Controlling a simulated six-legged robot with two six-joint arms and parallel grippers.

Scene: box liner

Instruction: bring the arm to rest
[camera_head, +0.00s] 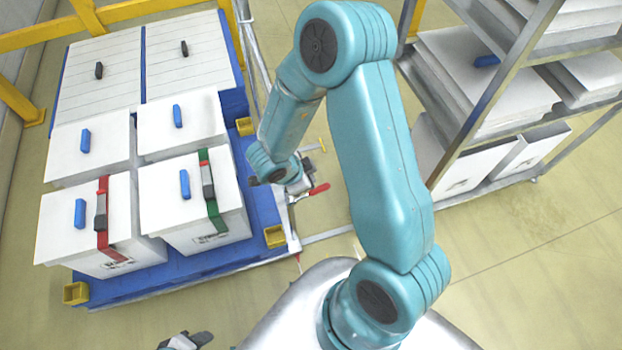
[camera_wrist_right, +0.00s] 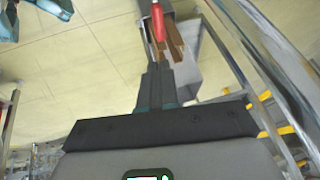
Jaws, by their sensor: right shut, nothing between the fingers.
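My right arm rises in teal links across the middle of the head view. It bends down to its wrist beside the blue pallet (camera_head: 180,285). My right gripper (camera_wrist_right: 157,72) shows in the right wrist view as dark fingers closed together, with nothing held. In the head view, its fingertips are hard to make out near the wrist. A red handle (camera_wrist_right: 158,22) shows beyond the fingertips in the wrist view; I cannot tell whether they touch. A grey and black piece at the bottom edge of the head view looks like my left gripper (camera_head: 187,341), mostly cut off.
White lidded boxes with blue handles stand on the pallet; one has a red strap (camera_head: 103,215), another a green strap (camera_head: 211,190). A metal rack (camera_head: 470,125) with white boxes stands at the right. Yellow rails (camera_head: 130,12) run behind. Floor at lower right is clear.

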